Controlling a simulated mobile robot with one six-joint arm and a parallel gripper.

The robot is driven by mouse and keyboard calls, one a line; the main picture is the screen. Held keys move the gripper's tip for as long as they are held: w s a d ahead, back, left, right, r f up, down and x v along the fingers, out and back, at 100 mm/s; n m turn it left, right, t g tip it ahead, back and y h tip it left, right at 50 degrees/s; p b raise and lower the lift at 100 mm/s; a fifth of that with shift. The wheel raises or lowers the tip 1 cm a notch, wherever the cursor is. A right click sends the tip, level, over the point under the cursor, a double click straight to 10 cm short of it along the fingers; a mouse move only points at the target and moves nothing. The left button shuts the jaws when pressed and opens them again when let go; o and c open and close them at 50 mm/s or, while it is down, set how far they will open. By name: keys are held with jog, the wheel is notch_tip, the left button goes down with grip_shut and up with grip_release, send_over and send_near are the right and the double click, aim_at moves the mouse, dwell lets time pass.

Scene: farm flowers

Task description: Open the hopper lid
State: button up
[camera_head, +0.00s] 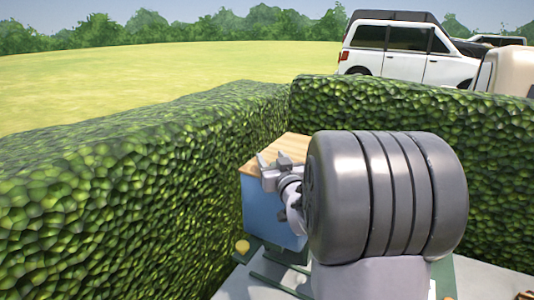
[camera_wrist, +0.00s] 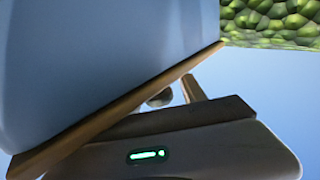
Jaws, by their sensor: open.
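The hopper is a blue box (camera_head: 272,215) with a flat wooden lid (camera_head: 290,143) on top, in the middle of the head view. The lid lies flat and looks closed. My gripper (camera_head: 272,162) is open at the hopper's top, in front of the lid. Whether it touches the lid cannot be told. In the wrist view the blue hopper wall (camera_wrist: 100,60) fills the upper left, and the lid's wooden edge (camera_wrist: 130,105) runs diagonally close by. The right part of the hopper is hidden behind my arm.
A tall green hedge (camera_head: 110,190) stands left of the hopper and another (camera_head: 400,105) behind it, meeting in a corner. A small yellow thing (camera_head: 242,246) lies by the hopper's foot. A white car (camera_head: 400,50) stands beyond the hedge.

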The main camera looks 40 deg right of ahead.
jog(key=shift+s, duration=0.1)
jog(key=shift+c, duration=0.8)
grip_shut()
jog(key=shift+r, duration=0.1)
dwell(0.4)
